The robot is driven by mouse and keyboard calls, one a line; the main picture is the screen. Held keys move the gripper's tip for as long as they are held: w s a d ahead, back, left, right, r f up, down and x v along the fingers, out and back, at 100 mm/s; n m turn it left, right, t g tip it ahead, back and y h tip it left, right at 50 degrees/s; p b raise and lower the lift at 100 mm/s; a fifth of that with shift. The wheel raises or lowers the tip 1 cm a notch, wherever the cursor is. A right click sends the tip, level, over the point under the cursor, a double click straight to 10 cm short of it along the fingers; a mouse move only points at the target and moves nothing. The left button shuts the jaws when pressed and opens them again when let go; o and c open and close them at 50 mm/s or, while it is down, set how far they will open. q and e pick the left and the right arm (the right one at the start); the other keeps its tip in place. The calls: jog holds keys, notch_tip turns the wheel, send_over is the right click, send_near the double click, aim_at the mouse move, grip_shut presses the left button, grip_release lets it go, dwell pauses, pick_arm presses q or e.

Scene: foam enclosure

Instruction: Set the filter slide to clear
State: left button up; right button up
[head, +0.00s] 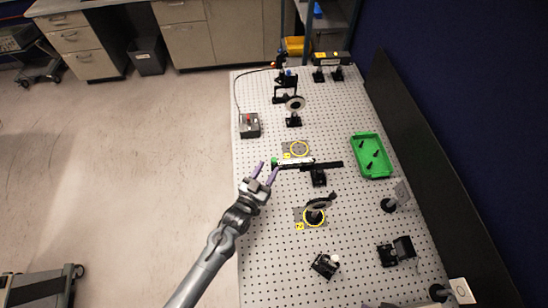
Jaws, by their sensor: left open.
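The filter slide (326,164) is a long dark bar lying left to right across a small black mount (319,178) on the perforated optical table (262,276). Its left part has a pale section, and a small green end (275,163) points left. Its setting is too small to read. My left gripper (267,172) reaches up from the bottom, with its two purple fingers apart and nothing seen between them. The fingertips are close to the green end; I cannot tell whether they touch it. My right gripper is not in view.
A green tray (363,169) with small black parts lies right of the slide. A yellow ring marker (300,149) is behind it; a round black optic (318,204) stands in front. A control box (249,125) sits at the left edge. A dark panel (425,170) borders the right.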

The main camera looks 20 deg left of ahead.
aim_at(274, 159)
pick_arm(q)
jog(key=shift+w+d, duration=0.15)
jog(key=shift+w, duration=1.25)
jog(key=shift+w+d, duration=0.1)
jog(key=shift+w, duration=1.3)
jog(key=shift+c, duration=0.4)
grip_shut()
